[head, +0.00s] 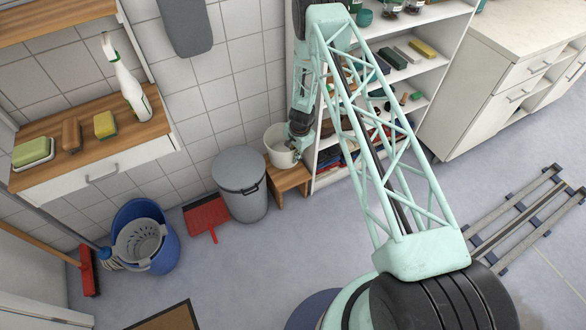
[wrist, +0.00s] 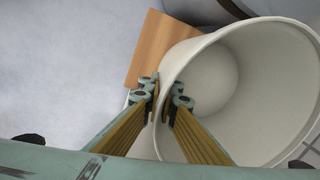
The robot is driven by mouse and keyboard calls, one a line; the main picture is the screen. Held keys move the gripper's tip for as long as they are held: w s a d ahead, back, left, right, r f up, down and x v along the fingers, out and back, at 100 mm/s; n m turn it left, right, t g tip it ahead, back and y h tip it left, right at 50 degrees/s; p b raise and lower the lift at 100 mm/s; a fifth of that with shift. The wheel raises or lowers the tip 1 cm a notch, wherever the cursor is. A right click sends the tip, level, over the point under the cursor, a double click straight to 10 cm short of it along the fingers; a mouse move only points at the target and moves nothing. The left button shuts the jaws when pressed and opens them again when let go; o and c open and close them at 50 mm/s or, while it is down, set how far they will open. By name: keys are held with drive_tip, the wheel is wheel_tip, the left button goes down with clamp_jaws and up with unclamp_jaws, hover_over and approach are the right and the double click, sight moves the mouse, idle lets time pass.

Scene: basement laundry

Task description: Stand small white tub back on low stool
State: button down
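The small white tub (head: 280,148) is at the low wooden stool (head: 290,177) by the tiled wall in the head view. It looks about upright, mouth up; whether its base rests on the stool or hangs just above cannot be told. In the wrist view the empty tub (wrist: 230,80) fills the right side, with part of the stool top (wrist: 165,45) showing behind it. My gripper (wrist: 163,100) has one finger outside and one inside the tub's wall, closed on the rim. In the head view my gripper (head: 299,150) partly hides the tub's right side.
A grey lidded bin (head: 240,180) stands close left of the stool. An open white shelf unit (head: 400,75) with bottles and boxes is close on the right. A red dustpan (head: 206,215) and blue bucket (head: 145,225) are further left.

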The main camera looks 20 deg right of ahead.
drive_tip(key=shift+f+b, duration=0.35)
drive_tip(key=shift+f, duration=1.65)
drive_tip(key=shift+f+b, duration=0.4)
drive_tip(key=shift+f, duration=1.5)
drive_tip(key=shift+f, duration=0.15)
drive_tip(key=c, duration=2.9)
unclamp_jaws()
drive_tip(key=shift+r, duration=0.2)
drive_tip(key=shift+s+d+r+p, duration=0.1)
drive_tip(key=shift+s+r+p, duration=0.2)
drive_tip(key=shift+r, duration=1.65)
drive_tip(key=shift+s+d+r+p, duration=0.15)
drive_tip(key=shift+r+p, duration=0.2)
drive_tip(key=shift+r, duration=1.65)
drive_tip(key=shift+s+d+r+p, duration=0.1)
drive_tip(key=shift+s+r+p, duration=0.2)
drive_tip(key=shift+r, duration=1.65)
drive_tip(key=shift+w, duration=0.1)
